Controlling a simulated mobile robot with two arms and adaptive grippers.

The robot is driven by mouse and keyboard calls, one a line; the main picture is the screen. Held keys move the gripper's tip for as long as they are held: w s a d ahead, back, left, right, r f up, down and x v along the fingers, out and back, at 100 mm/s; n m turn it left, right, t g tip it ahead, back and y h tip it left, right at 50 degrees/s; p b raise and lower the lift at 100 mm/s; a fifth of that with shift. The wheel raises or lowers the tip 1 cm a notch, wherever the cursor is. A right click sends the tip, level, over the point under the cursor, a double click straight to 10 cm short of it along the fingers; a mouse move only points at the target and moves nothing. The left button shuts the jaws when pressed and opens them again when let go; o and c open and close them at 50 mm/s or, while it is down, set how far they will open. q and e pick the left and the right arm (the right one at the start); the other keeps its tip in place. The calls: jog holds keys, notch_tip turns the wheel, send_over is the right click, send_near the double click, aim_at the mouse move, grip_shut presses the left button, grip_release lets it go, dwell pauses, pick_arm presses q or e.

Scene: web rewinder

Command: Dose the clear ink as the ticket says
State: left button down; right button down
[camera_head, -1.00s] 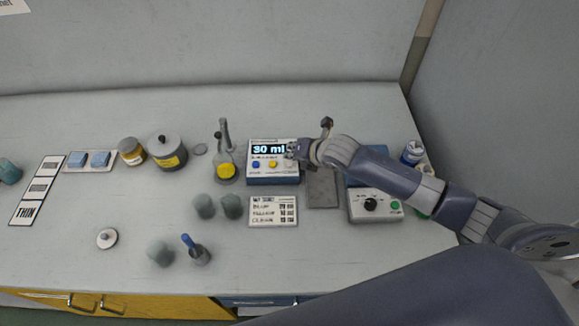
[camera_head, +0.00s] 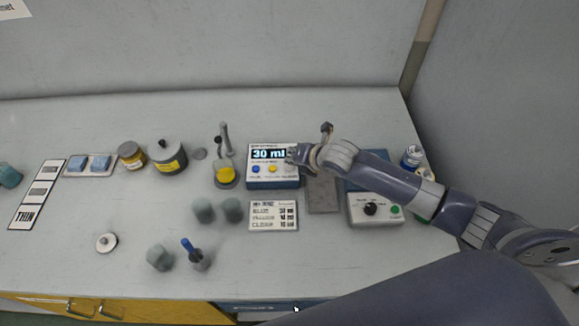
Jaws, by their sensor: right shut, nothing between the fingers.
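The ink dispenser (camera_head: 273,179) is a blue and white box with a lit display (camera_head: 268,154) reading "30 ml". A blue button (camera_head: 256,169) and a yellow button (camera_head: 273,168) show below it; the area right of them is partly covered by my gripper. A vessel with yellow liquid (camera_head: 225,174) stands left of the box, at the spout (camera_head: 226,138). The ticket (camera_head: 273,216) lies in front with rows for blue, yellow and clear; its amounts are too blurred to read surely. My right gripper (camera_head: 292,155) is shut and empty at the box's right end; contact is unclear. My left gripper is out of view.
A control box with a black knob (camera_head: 370,209) stands right of a grey plate (camera_head: 322,194). Grey cups (camera_head: 204,210) and a blue-handled tool (camera_head: 189,246) stand in front. Jars (camera_head: 167,156) stand at left.

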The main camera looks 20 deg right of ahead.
jog(key=shift+f, duration=0.15)
dwell(0.3)
jog(key=shift+f, duration=0.25)
jog(key=shift+f, duration=0.45)
dwell(0.7)
jog(key=shift+r, duration=0.15)
jog(key=shift+r+p, duration=0.7)
jog(key=shift+p, duration=0.05)
notch_tip(320, 180, up, 5)
jog(key=p, duration=0.5)
jog(key=shift+r, duration=0.1)
